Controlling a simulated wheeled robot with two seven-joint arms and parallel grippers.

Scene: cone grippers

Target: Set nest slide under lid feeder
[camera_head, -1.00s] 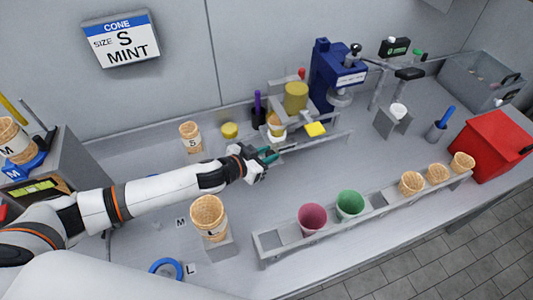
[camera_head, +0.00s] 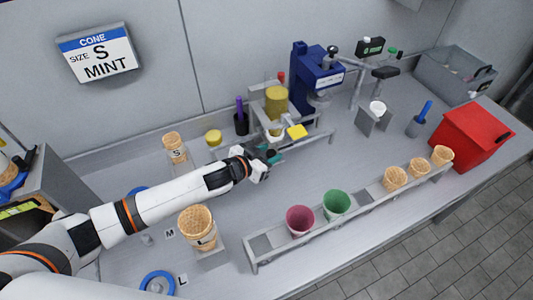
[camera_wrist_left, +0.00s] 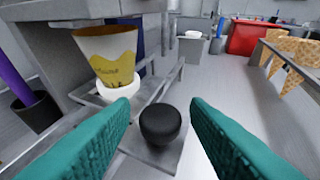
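The nest slide (camera_wrist_left: 150,150) is a grey plate on rails with a black knob (camera_wrist_left: 160,124) at its near end. A white ring nest (camera_wrist_left: 106,92) on it holds an upright cup with a yellow label (camera_wrist_left: 105,56). In the head view the lid feeder (camera_head: 276,102), with a yellow cylinder, stands behind the slide; the nest (camera_head: 274,136) shows at its near side, partly hidden. My left gripper (camera_head: 272,156) is at the slide's near end. In the wrist view its teal fingers (camera_wrist_left: 160,115) are open, one on each side of the knob, with gaps visible. My right gripper is out of view.
A purple stick in a black holder (camera_head: 241,120) stands left of the feeder, a blue press (camera_head: 315,75) behind it. A cup rack (camera_head: 365,212) runs along the front; bench between is clear.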

